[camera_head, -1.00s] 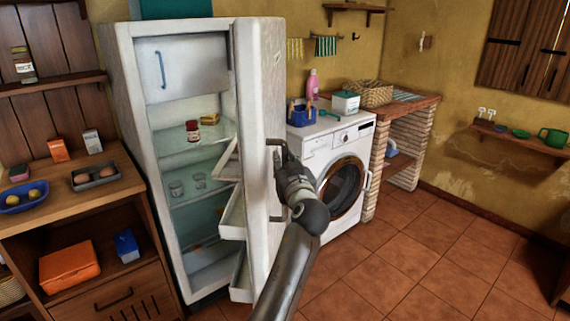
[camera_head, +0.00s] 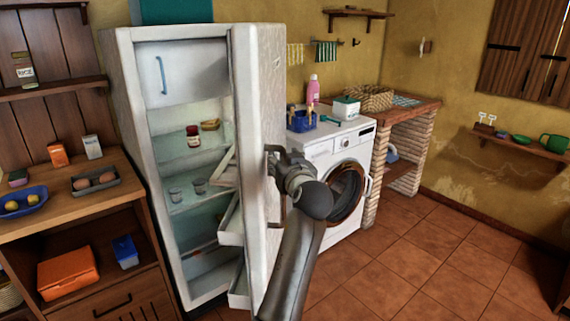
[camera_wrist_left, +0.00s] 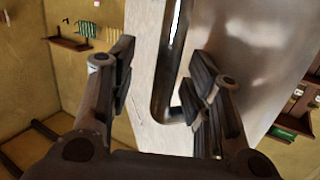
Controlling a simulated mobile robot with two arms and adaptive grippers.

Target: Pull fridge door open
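The white fridge (camera_head: 123,90) stands left of centre in the head view. Its lower door (camera_head: 258,80) is swung open, showing shelves inside and bins on the door's inner side. The handle (camera_head: 284,217) is on the door's outer face and also shows as a metal bar in the left wrist view (camera_wrist_left: 160,75). My left gripper (camera_head: 277,160) is at the handle's upper part. In the left wrist view its fingers (camera_wrist_left: 160,95) are apart, with the handle between them, nearer the right finger. Contact is unclear. My right gripper is not in view.
A washing machine (camera_head: 325,150) stands close to the right of the open door. A wooden counter (camera_head: 135,185) stands at the fridge's left. The tiled floor (camera_head: 430,250) at the right is clear. Jars and glasses stand inside the fridge.

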